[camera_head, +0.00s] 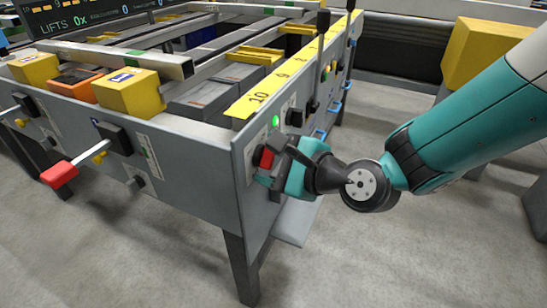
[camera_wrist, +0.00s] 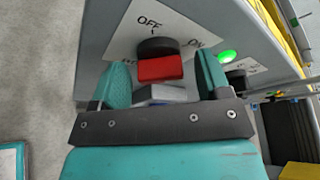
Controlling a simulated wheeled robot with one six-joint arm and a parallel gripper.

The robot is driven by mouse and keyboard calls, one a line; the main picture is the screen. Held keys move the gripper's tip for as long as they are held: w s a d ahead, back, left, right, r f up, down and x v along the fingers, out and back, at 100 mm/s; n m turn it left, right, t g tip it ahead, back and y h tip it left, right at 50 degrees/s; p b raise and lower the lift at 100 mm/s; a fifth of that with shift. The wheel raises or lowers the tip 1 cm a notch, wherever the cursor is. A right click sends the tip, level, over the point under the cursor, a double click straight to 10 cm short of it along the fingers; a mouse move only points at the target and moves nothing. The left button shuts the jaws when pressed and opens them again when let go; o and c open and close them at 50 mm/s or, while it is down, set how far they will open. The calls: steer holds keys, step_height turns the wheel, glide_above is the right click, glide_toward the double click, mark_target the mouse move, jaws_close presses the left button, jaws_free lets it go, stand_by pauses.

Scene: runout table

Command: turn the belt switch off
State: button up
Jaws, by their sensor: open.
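The belt switch shows in the wrist view as a red handle (camera_wrist: 160,69) on a round black base (camera_wrist: 157,47), on a white plate (camera_wrist: 125,35) marked OFF and ON. In the head view its red part (camera_head: 266,158) is on the table's end panel. A green lamp (camera_wrist: 226,57) glows beside it, also in the head view (camera_head: 276,121). My gripper (camera_wrist: 163,72) is open, with one finger on each side of the red handle. I cannot tell whether either finger touches it. In the head view my gripper (camera_head: 275,168) is at the panel, partly hiding the switch.
The grey runout table (camera_head: 185,165) has a yellow numbered strip (camera_head: 257,97) along its edge. A red-ended lever (camera_head: 60,174) sticks out from the left face. A black upright lever (camera_head: 322,25) and blue handles (camera_head: 335,106) line the right side. The floor (camera_head: 360,265) at the front right is clear.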

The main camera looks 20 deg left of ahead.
steer(key=c, duration=0.9)
steer(key=shift+f+n+b, duration=0.1)
steer(key=shift+n+b, duration=0.2)
steer(key=n+t+b, duration=0.1)
steer(key=b, duration=0.1)
steer(key=n+y+b, duration=0.1)
steer(key=n+b, duration=0.1)
steer(key=shift+f+n+t+b, duration=0.3)
steer(key=shift+t+b, duration=0.1)
steer(key=n+y+b, duration=0.1)
steer(key=n+b, duration=0.3)
steer(key=b, duration=0.3)
steer(key=n+y+b, duration=0.2)
steer(key=n+b, duration=0.2)
steer(key=b, duration=0.4)
steer(key=n+y+b, duration=0.1)
steer(key=n+b, duration=0.3)
steer(key=b, duration=0.3)
steer(key=shift+n+y+b, duration=0.4)
steer(key=shift+r, duration=0.15)
